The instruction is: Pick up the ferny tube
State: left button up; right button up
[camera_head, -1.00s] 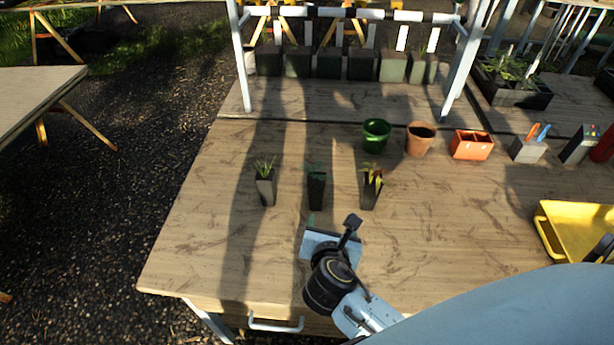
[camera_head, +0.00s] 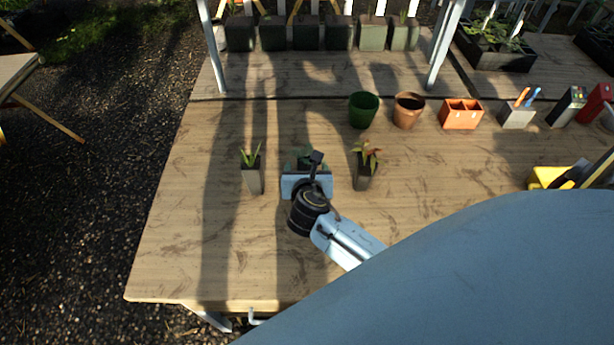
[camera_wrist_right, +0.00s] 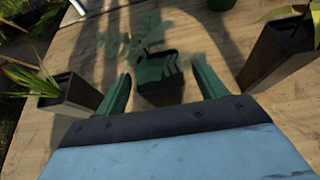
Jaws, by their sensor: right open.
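Three small dark tubes with plants stand in a row on the wooden table. The middle one, the ferny tube (camera_wrist_right: 160,88), has feathery bluish-green fronds. In the right wrist view it stands between the two green fingers of my right gripper (camera_wrist_right: 160,92), which are open and apart from it, one on each side. In the head view my right gripper (camera_head: 305,172) covers most of that tube; only some dark foliage shows. The spiky grassy tube (camera_head: 253,173) is to the left. The tube with reddish-yellow leaves (camera_head: 365,170) is to the right. My left gripper is not in view.
A green pot (camera_head: 363,110), a terracotta pot (camera_head: 408,111), an orange box (camera_head: 461,114) and a grey holder (camera_head: 516,116) stand behind to the right. A yellow tray (camera_head: 548,177) is at the right. The table's front left is clear.

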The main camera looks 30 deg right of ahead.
jog(key=x, duration=0.2)
jog(key=shift+w+d+f, duration=0.15)
jog(key=shift+w+d, duration=0.05)
jog(key=shift+w, duration=0.05)
jog(key=shift+w+d+f, duration=0.1)
jog(key=shift+w, duration=0.1)
jog(key=c, duration=1)
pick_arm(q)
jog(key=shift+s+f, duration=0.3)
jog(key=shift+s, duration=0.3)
pick_arm(e)
jog(key=shift+c, duration=0.8)
